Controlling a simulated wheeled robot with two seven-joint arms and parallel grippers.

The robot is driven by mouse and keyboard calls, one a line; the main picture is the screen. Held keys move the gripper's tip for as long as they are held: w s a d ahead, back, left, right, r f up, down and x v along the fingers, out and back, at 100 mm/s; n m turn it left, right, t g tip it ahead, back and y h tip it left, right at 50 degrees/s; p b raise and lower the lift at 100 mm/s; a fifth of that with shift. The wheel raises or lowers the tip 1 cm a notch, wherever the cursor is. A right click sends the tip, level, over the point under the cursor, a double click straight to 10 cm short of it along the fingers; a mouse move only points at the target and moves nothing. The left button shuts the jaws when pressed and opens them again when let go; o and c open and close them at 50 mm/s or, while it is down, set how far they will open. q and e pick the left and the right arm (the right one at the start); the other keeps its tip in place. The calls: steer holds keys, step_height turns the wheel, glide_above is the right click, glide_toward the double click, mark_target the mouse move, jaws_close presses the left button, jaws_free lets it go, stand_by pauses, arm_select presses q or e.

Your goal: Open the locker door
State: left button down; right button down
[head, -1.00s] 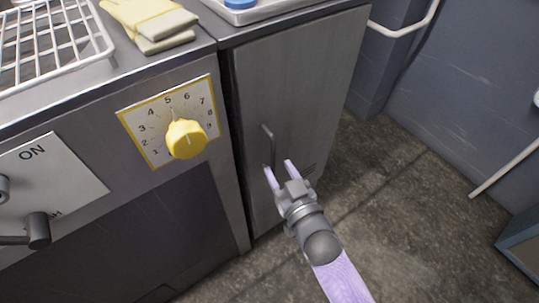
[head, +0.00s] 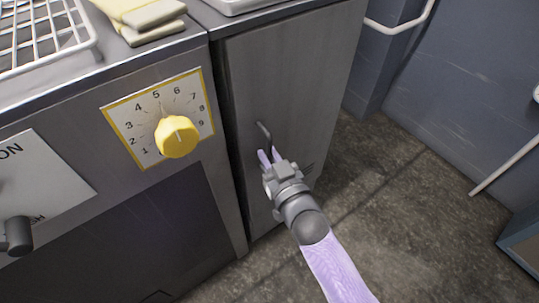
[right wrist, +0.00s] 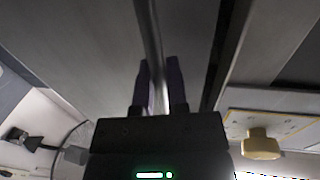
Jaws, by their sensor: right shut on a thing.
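The grey locker door (head: 290,85) stands shut below the worktop, right of the panel with the dial. Its thin dark bar handle (head: 263,132) is near the door's left side, and its lower part is hidden by my gripper. My right gripper (head: 269,156) is shut on the handle. In the right wrist view the handle (right wrist: 150,45) runs down between the two purple fingers of my right gripper (right wrist: 159,85). My left gripper is not in view.
A yellow dial (head: 177,137) on a numbered plate and a lever (head: 18,236) are on the panel at left. A wire rack (head: 45,35) and folded yellow cloth (head: 145,18) lie on top. The floor (head: 400,220) right of the locker is clear.

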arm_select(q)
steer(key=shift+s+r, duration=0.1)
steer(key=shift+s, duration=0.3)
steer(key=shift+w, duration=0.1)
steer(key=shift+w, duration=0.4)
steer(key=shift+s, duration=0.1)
arm_select(e)
steer(key=shift+s+d, duration=0.1)
steer(key=shift+d, duration=0.05)
